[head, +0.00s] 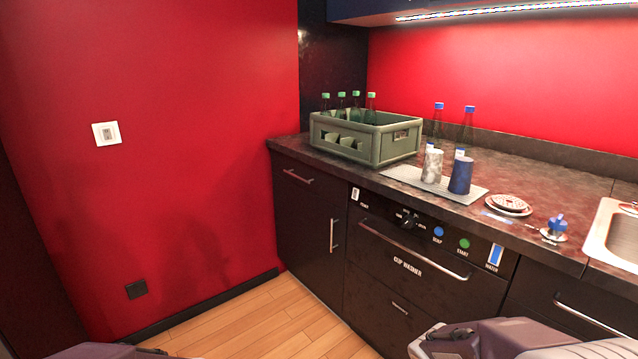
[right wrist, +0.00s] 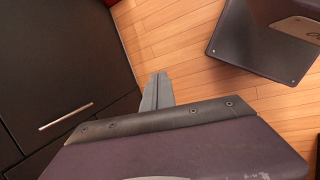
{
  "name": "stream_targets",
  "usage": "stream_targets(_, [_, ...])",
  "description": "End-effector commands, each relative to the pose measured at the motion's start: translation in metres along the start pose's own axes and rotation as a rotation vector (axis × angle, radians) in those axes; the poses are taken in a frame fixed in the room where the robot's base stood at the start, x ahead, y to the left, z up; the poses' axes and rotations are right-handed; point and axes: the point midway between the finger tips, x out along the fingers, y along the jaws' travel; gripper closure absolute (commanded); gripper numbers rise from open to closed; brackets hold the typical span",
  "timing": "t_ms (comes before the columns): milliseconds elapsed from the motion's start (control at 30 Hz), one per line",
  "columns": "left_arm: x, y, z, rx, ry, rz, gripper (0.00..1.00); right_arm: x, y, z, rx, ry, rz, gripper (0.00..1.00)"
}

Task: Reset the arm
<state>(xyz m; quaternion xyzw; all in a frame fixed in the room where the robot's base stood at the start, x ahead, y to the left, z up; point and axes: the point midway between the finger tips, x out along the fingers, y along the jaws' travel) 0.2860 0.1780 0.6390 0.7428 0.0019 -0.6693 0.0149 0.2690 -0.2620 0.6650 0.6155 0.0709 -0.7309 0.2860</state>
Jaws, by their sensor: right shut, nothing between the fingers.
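My right arm shows at the lower right of the head view, in front of the dark cabinets, with its gripper out of that view. In the right wrist view my right gripper (right wrist: 157,92) is shut and empty, its grey fingers together over the wooden floor. At the lower left of the head view only a small part of my left arm shows; the left gripper is not in view.
A green crate (head: 345,138) with several bottles stands on the counter (head: 560,190). A mat (head: 405,174) holds a white cup (head: 432,166) and a blue cup (head: 460,176). Cup washer (head: 407,262) drawers are below; a sink (head: 612,232) is right. Floor (head: 270,318) is clear at left.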

Motion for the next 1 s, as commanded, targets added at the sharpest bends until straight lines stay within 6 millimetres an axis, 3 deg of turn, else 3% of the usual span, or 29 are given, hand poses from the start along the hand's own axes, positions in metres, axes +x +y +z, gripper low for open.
stream_targets(100, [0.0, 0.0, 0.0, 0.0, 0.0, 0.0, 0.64, 0.001, -0.048, -0.018, 0.24, 0.125, -0.169, 1.0])
stream_targets(200, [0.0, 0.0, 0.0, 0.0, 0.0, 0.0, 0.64, 0.0, -0.072, -0.041, 0.467, 0.21, -0.29, 1.0])
stream_targets(233, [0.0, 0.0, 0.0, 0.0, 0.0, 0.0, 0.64, -0.004, -0.07, -0.056, 0.549, 0.262, -0.311, 1.0])
stream_targets(267, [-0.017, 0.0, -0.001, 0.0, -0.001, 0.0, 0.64, -0.021, -0.063, -0.056, 0.571, 0.278, -0.307, 1.0])
stream_targets(300, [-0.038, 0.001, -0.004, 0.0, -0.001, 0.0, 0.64, -0.041, -0.058, -0.049, 0.561, 0.271, -0.305, 1.0])
stream_targets(567, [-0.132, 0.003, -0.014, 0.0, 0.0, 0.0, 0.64, -0.129, -0.034, -0.027, 0.554, 0.269, -0.303, 1.0])
stream_targets(800, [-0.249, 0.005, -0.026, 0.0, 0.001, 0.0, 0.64, -0.24, -0.005, 0.0, 0.553, 0.269, -0.303, 1.0])
stream_targets(900, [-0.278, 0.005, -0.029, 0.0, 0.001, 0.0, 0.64, -0.267, 0.002, 0.007, 0.552, 0.268, -0.303, 1.0])
stream_targets(1000, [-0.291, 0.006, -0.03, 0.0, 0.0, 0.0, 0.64, -0.279, 0.005, 0.01, 0.552, 0.268, -0.303, 1.0])
